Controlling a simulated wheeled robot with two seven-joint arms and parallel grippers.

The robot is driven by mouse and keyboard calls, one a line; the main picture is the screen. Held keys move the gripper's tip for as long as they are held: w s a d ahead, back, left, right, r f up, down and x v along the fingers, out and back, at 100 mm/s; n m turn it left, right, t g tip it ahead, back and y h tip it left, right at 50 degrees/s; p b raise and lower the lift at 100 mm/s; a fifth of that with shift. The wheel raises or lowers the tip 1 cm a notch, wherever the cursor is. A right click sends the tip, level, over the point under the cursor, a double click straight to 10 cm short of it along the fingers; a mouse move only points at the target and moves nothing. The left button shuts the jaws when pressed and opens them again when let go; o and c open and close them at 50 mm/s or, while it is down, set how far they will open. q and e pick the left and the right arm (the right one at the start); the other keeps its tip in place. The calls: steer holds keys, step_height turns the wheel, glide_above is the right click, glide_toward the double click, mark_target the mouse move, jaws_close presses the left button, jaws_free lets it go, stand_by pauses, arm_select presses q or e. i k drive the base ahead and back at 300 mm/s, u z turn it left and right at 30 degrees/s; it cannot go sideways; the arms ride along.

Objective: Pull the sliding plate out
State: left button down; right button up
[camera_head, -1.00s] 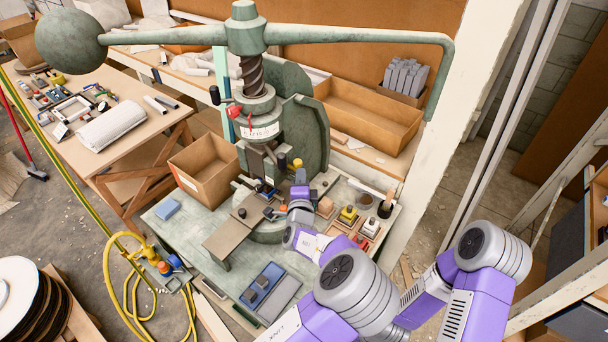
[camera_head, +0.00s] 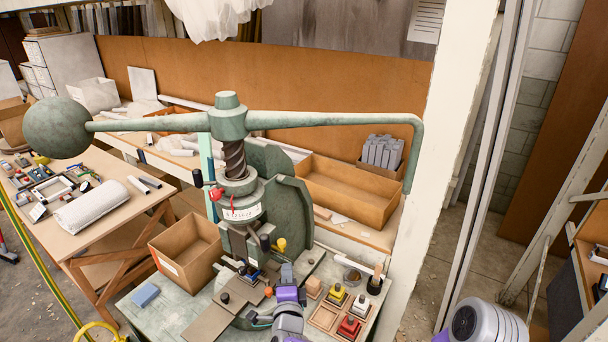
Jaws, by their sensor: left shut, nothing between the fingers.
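The fly press (camera_head: 237,205) is grey-green, with a ball-weighted lever across its top. The sliding plate (camera_head: 212,319) is a flat brown-grey strip with a small dark knob (camera_head: 224,298) on it. It runs from under the press ram toward the lower left. My left gripper (camera_head: 286,275) is purple and grey, just right of the press's working spot and to the right of the plate. Its fingers are small in view; it is shut and empty, apart from the knob. My right gripper is out of view.
An open cardboard box (camera_head: 188,251) stands left of the press. A blue block (camera_head: 145,295) lies on the bench at left. Small stamps in wooden trays (camera_head: 324,317) and a dark-topped pot (camera_head: 374,285) stand at right. A white post (camera_head: 440,180) rises beyond the bench's right edge.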

mark_target(234, 295)
steer(key=k, duration=1)
